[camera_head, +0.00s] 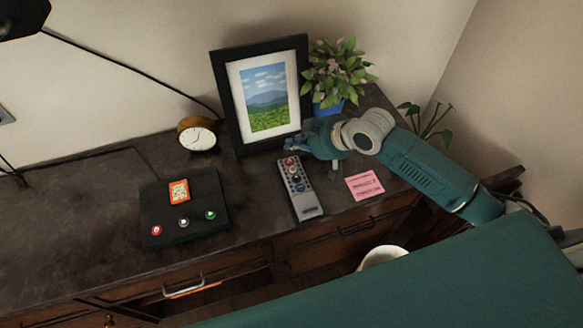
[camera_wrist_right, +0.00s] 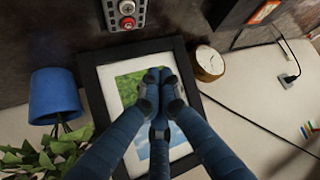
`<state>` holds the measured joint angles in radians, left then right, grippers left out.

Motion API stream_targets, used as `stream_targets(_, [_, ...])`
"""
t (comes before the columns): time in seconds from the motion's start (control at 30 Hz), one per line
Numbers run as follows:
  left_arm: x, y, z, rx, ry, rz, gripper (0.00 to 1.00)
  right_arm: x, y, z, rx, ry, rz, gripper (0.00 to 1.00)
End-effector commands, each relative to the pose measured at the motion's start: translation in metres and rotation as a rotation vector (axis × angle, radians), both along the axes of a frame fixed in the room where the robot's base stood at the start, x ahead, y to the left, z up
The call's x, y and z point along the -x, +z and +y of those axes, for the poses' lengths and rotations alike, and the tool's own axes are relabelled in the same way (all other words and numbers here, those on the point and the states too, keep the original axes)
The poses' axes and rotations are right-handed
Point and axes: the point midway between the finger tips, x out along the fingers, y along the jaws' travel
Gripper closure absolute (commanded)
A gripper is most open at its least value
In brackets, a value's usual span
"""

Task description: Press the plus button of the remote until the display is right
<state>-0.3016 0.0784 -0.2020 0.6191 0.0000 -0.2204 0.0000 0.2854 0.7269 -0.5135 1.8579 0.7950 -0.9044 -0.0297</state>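The grey remote (camera_head: 302,195) lies on the dark desk with its buttons up, red and dark ones near its far end. That end also shows at the top of the right wrist view (camera_wrist_right: 126,14). My right gripper (camera_head: 297,144) is above the desk near the remote's far end, in front of the picture frame. In the right wrist view its fingers (camera_wrist_right: 159,82) come together at the tips, with nothing between them. I see no contact with the remote. A black box (camera_head: 205,187) has an orange-and-white display (camera_head: 179,191), too small to read. My left gripper is out of view.
Black-framed picture (camera_head: 220,75), blue-potted plant (camera_head: 330,109) and round clock (camera_head: 198,138) stand at the back. A pink note (camera_head: 364,185) lies right of the remote; its writing is unreadable. The box has red, grey and green buttons. Desk between box and remote is clear.

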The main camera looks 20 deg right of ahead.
Motion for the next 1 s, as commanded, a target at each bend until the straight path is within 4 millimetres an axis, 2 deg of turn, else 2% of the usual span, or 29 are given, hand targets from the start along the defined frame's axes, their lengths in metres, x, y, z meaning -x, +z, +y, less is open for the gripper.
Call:
stream_targets(0.27, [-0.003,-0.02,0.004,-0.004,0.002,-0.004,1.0,0.0,-0.021,0.0,0.001,0.0,0.001,1.0])
stream_targets(0.6, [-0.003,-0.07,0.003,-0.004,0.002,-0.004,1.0,0.0,-0.069,0.0,0.001,0.0,0.002,1.0])
stream_targets(0.8, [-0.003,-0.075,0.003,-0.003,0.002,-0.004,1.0,0.0,-0.085,0.0,0.001,-0.001,0.002,1.0])
stream_targets(1.0, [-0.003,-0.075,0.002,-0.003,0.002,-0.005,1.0,0.0,-0.089,0.0,0.001,0.0,0.001,1.0])
